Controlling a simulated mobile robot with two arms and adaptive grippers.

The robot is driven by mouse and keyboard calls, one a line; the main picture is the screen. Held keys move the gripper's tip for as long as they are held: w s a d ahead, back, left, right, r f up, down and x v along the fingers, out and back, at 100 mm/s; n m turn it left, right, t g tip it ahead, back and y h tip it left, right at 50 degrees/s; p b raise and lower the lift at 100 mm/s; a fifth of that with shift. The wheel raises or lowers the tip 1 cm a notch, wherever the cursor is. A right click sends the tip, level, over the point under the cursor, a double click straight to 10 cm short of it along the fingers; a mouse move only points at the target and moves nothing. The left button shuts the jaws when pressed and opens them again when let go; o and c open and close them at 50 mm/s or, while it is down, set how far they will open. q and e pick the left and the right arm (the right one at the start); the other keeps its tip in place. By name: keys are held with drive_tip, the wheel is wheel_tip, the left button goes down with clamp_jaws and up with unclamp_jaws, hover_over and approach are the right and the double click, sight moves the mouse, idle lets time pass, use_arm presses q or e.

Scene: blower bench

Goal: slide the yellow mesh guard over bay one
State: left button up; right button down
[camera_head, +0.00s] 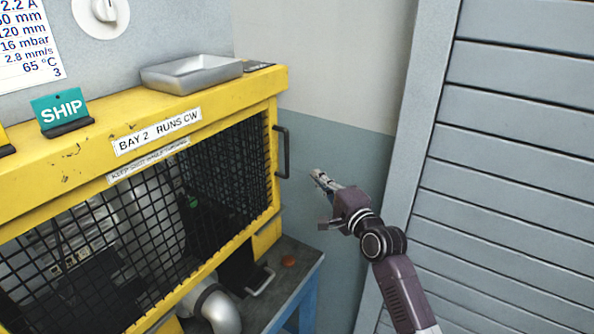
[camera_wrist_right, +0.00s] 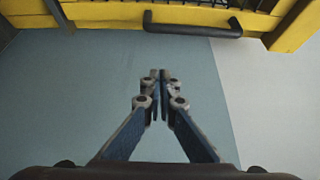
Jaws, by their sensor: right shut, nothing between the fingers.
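The yellow-framed guard (camera_head: 200,95) with black mesh (camera_head: 228,162) fills the left of the head view, in front of machinery. A label on its frame reads "BAY 2 RUNS CW". A black handle (camera_head: 287,153) stands out from its right end; it also shows across the top of the right wrist view (camera_wrist_right: 192,28). My right gripper (camera_head: 318,175) is shut and empty, to the right of the handle and apart from it. In the right wrist view its fingertips (camera_wrist_right: 160,74) point toward the handle, with a gap between. Bay one cannot be made out. My left gripper is out of view.
A grey metal tray (camera_head: 192,74) and a green "SHIP" sign (camera_head: 61,110) are on top of the yellow frame. A grey pipe (camera_head: 214,306) and a red button (camera_head: 288,261) are low at the bench end. A grey slatted panel (camera_head: 510,170) stands at right.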

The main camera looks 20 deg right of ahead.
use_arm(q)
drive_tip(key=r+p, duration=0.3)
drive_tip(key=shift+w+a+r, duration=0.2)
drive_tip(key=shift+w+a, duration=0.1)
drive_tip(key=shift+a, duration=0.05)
use_arm(e)
drive_tip(key=w+a, duration=0.4)
drive_tip(key=shift+w+a, duration=0.2)
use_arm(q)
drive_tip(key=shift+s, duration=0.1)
use_arm(e)
drive_tip(key=shift+f, duration=0.1)
